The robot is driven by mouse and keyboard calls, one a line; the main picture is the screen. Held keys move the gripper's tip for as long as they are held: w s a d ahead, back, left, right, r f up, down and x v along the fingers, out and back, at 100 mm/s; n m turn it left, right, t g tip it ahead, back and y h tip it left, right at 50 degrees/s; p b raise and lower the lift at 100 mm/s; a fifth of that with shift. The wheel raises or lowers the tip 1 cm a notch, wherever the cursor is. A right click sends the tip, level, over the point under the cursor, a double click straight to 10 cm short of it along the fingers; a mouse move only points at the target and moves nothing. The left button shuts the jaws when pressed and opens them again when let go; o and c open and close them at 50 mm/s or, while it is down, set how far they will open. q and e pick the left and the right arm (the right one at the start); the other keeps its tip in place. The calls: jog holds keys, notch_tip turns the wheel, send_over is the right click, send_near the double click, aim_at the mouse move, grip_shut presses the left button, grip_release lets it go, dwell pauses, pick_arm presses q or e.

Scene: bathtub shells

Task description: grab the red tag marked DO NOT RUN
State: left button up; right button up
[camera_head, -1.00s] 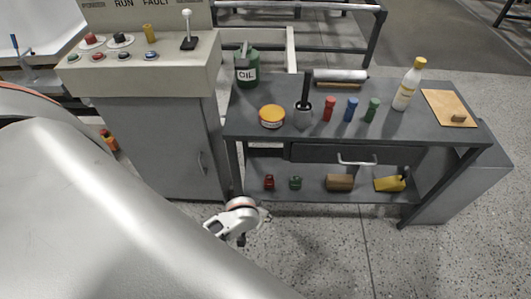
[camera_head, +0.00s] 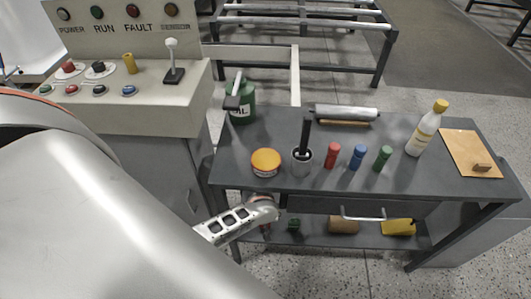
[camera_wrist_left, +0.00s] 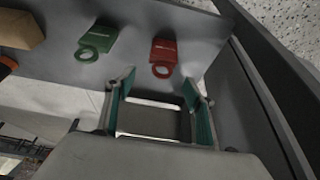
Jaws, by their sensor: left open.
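The red tag (camera_wrist_left: 163,57), with a ring at one end, lies flat on the grey lower shelf (camera_wrist_left: 140,15) in the left wrist view. Its lettering is too small to read. A green tag (camera_wrist_left: 97,42) of the same shape lies to its left there. My left gripper (camera_wrist_left: 160,84) is open and empty, its fingers pointing toward the shelf, with the red tag just beyond the right finger side and apart from it. In the head view my left arm reaches to the bench's left front and mostly hides the red tag; the green tag (camera_head: 293,224) shows beside it. My right gripper is in neither view.
A bench leg rises at the right of the wrist view. A brown block (camera_head: 343,226) and a yellow item (camera_head: 398,227) share the lower shelf. The drawer (camera_head: 365,207) hangs above it. The control cabinet (camera_head: 150,170) stands left of the bench.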

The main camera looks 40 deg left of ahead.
pick_arm(q)
notch_tip(320, 180, down, 2)
jog(key=shift+a+f+b, duration=0.15)
jog(key=shift+f+b, duration=0.05)
jog(key=shift+b, duration=0.2)
jog(key=x, duration=0.1)
jog(key=b+x, duration=0.2)
jog(key=shift+s+f, duration=0.2)
jog(key=shift+f, duration=0.1)
jog(key=shift+w+a+f+b, duration=0.15)
jog(key=shift+w+f+b, duration=0.25)
jog(key=shift+w+f, duration=0.15)
jog(key=shift+r, duration=0.1)
jog(key=c, duration=1)
jog(key=shift+c, duration=0.2)
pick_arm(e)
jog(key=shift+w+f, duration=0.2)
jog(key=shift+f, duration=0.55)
